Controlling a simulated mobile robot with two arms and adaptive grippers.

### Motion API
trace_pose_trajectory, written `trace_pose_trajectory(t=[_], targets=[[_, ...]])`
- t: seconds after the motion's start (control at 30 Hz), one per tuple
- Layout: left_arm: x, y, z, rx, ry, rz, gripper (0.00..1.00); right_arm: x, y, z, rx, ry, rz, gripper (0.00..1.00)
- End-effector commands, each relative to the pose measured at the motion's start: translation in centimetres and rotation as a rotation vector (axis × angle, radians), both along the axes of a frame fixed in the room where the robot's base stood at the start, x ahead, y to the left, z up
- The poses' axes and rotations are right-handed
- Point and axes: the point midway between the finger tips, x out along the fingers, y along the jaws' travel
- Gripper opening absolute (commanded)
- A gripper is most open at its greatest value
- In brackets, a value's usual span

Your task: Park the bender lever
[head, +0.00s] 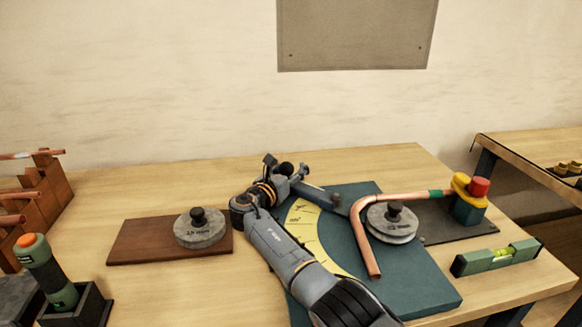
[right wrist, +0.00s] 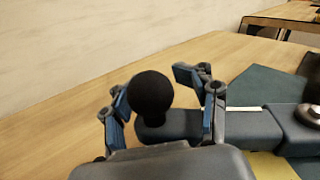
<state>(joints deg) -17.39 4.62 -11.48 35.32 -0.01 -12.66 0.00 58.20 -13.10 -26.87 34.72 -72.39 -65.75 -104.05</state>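The bender lever (head: 322,198) is a dark bar with a round black knob (right wrist: 151,97) at its end. It reaches from the bender's round die (head: 392,222) to the upper left, over the blue-green plate (head: 430,290) and its yellow angle scale (head: 304,222). My right gripper (head: 286,168) is at the knob end. In the right wrist view its fingers stand apart, one on each side of the knob, with a visible gap on the right. A bent copper pipe (head: 367,240) goes around the die. My left gripper is not in view.
A red and yellow clamp (head: 470,198) holds the pipe's right end. A green level (head: 497,257) lies at the right. A spare die (head: 200,228) sits on a brown board (head: 130,243) at the left. A green-handled tool (head: 50,275) stands at the front left.

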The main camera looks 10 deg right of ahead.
Motion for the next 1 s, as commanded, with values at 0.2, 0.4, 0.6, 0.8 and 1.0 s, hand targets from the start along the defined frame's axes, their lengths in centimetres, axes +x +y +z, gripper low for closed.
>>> trace_pose_trajectory(t=[0.2, 0.4, 0.6, 0.8, 1.0], targets=[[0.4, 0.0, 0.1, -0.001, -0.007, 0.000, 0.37, 0.1, 0.3, 0.4, -0.001, -0.006, 0.006, 0.61], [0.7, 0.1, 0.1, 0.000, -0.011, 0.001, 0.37, 0.1, 0.3, 1.2, 0.000, -0.010, 0.008, 0.61], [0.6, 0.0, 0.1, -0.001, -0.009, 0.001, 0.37, 0.1, 0.2, 4.7, 0.002, -0.012, 0.006, 0.61], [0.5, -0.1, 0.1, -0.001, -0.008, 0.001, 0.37, 0.0, 0.1, 8.3, 0.002, -0.009, 0.005, 0.61], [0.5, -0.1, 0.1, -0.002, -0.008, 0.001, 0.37, 0.0, 0.1, 10.1, 0.000, -0.005, 0.003, 0.61]])
